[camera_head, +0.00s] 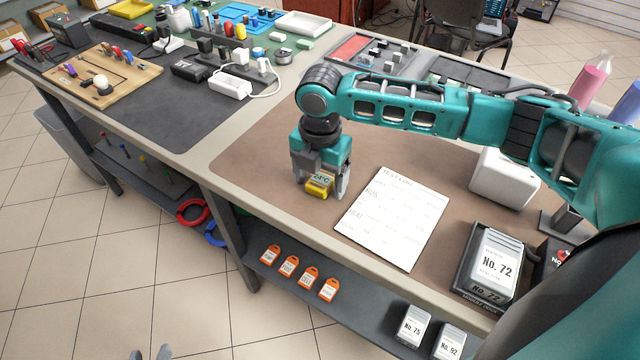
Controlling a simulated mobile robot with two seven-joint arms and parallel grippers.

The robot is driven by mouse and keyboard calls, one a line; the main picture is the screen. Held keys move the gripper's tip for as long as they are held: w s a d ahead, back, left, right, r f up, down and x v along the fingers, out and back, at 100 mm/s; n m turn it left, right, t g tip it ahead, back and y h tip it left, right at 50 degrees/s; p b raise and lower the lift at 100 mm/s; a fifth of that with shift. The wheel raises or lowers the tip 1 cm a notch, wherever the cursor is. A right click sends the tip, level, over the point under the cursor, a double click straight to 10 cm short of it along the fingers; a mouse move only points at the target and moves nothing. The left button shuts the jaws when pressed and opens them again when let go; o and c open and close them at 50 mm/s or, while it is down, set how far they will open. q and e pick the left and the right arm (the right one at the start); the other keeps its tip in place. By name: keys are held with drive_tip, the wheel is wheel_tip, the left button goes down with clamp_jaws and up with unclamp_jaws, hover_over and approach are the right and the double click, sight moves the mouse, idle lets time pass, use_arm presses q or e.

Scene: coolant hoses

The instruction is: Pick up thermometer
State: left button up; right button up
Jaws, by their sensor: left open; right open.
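The thermometer (319,186) is a small yellow device with a grey display reading what looks like 24°C. It is on the brown mat, left of the white paper sheet. My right gripper (321,190), on the teal arm from the right, points down over it. Its open fingers stand on either side of the thermometer. I cannot tell whether they touch it. The gripper's body hides part of the thermometer's top. Only the fingertips of my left gripper (150,353) show at the bottom edge, apart and empty, over the floor.
The white test sheet (395,217) lies right of the thermometer. A No. 72 box (494,262) in a black tray and a white block (503,178) stand further right. Orange tags (289,266) lie on the lower shelf. The mat left of my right gripper is clear.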

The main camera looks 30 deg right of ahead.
drive_tip(key=shift+c, duration=0.2)
drive_tip(key=c, duration=1.1)
drive_tip(key=shift+r, duration=0.1)
